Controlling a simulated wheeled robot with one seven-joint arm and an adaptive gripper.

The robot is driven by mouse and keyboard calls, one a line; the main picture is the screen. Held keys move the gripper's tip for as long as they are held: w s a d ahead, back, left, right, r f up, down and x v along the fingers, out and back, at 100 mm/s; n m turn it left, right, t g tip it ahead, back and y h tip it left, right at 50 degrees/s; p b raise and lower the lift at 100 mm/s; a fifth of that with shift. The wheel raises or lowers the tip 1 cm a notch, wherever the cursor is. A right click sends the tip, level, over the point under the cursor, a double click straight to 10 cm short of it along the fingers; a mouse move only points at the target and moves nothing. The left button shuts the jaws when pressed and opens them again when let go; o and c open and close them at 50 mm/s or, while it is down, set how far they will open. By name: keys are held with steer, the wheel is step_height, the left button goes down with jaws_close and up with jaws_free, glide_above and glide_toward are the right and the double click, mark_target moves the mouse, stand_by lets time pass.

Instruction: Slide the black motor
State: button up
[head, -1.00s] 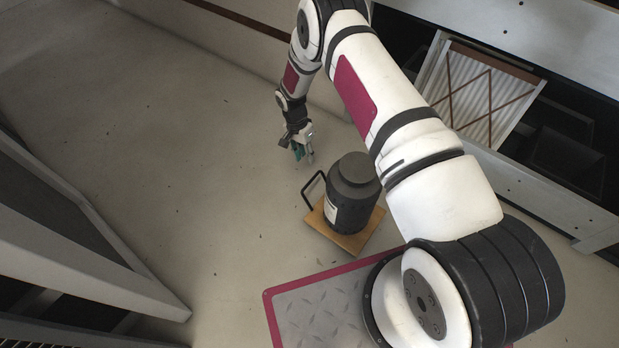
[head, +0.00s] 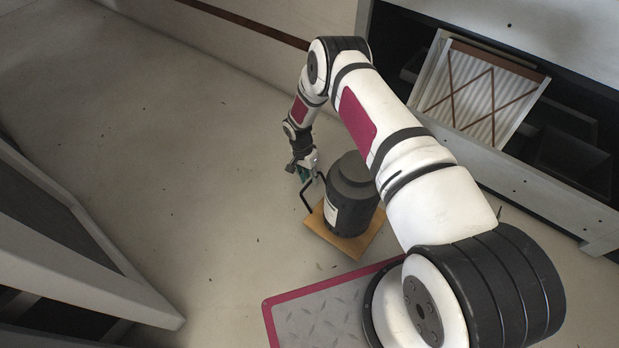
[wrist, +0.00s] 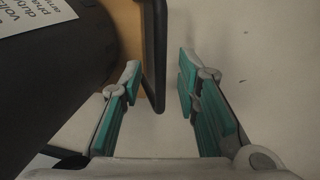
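The black motor (head: 351,188) is a dark upright cylinder with a white label. It stands on a small wooden board (head: 364,243) on the floor, and a thin black bar handle (head: 307,198) rises at its left side. In the wrist view the motor (wrist: 50,75) fills the left, and the handle's end (wrist: 155,60) shows between the fingertips. My gripper (head: 307,168), also in the wrist view (wrist: 158,75), is open with green finger pads. A gap shows on both sides of the bar, so the fingers appear not to touch it.
A diamond-plate platform with a red edge (head: 300,290) lies in front of the board. A rack (head: 540,190) with a pleated filter (head: 480,90) stands at right, and grey frames (head: 80,240) stand at left. The floor (head: 190,150) between is open.

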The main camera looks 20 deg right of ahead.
jaws_close()
